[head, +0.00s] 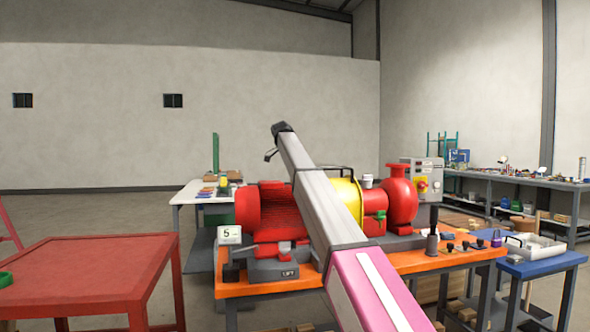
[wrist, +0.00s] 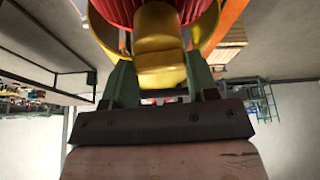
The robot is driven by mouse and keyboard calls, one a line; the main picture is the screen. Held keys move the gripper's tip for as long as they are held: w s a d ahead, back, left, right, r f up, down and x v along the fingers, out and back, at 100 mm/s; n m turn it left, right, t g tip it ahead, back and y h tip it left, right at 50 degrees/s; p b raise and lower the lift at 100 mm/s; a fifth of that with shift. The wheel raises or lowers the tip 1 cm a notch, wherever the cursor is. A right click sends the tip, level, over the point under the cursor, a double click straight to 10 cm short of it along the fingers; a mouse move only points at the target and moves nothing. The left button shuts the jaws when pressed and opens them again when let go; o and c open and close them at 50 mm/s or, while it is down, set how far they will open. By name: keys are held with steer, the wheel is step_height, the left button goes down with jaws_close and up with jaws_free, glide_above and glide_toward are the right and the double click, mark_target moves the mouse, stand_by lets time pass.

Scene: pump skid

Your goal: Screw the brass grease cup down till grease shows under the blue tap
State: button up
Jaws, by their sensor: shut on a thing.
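In the wrist view a brass-coloured, stepped piece, which I take for the grease cup (wrist: 160,58), sits between the two green fingers of my gripper (wrist: 160,72). The fingers are closed on its sides. Behind it are the yellow guard (wrist: 105,33) and red ribbed motor housing. In the head view the red pump and motor (head: 268,210) stand on an orange bench, with the yellow guard (head: 350,196) between them. I cannot make out the blue tap or any grease in either view.
The orange-topped bench (head: 450,257) carries small dark parts at its right. A red table (head: 90,270) stands at left. A blue side table (head: 540,264) with a white tray is at right. A white table (head: 185,193) and grey shelving stand behind. Open floor lies between them.

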steer(key=o, duration=0.9)
steer(key=shift+o, duration=0.2)
steer(key=shift+r, duration=0.1)
steer(key=v, duration=1)
steer(key=shift+a+r, duration=0.2)
steer(key=shift+r, duration=0.05)
